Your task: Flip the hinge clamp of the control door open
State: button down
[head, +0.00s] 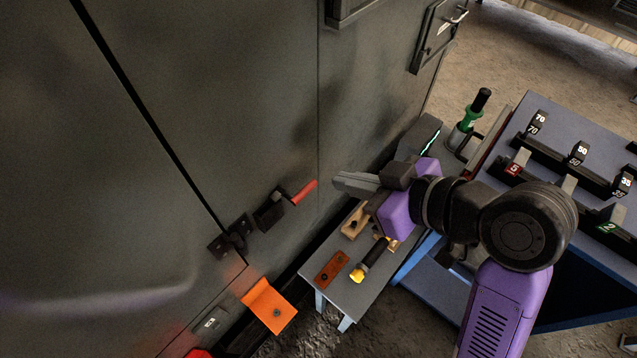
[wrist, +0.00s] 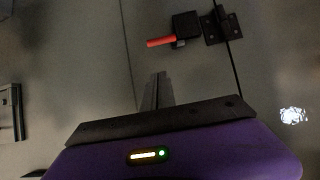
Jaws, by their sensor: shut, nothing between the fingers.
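A toggle clamp (head: 268,211) with a red handle (head: 303,191) is mounted on the grey enclosure front, beside a black hinge (head: 232,236). The red handle points to the upper right in the head view. In the wrist view the clamp body (wrist: 186,25), the red handle (wrist: 160,41) and the hinge (wrist: 220,25) are near the top. My gripper (head: 352,183) is shut and empty, to the right of the handle and apart from it. In the wrist view the shut fingers (wrist: 157,90) point up toward the clamp from below.
A small grey table (head: 340,303) below my gripper holds a flashlight-like tool (head: 370,260), a brown plate (head: 332,269) and wooden pieces. An orange bracket (head: 269,306) juts out low on the enclosure. A blue bench (head: 572,128) with numbered blocks stands at the right.

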jog(key=w+a+f, duration=0.4)
jog(key=a+f, duration=0.1)
jog(key=f, duration=0.2)
jog(key=shift+f, duration=0.4)
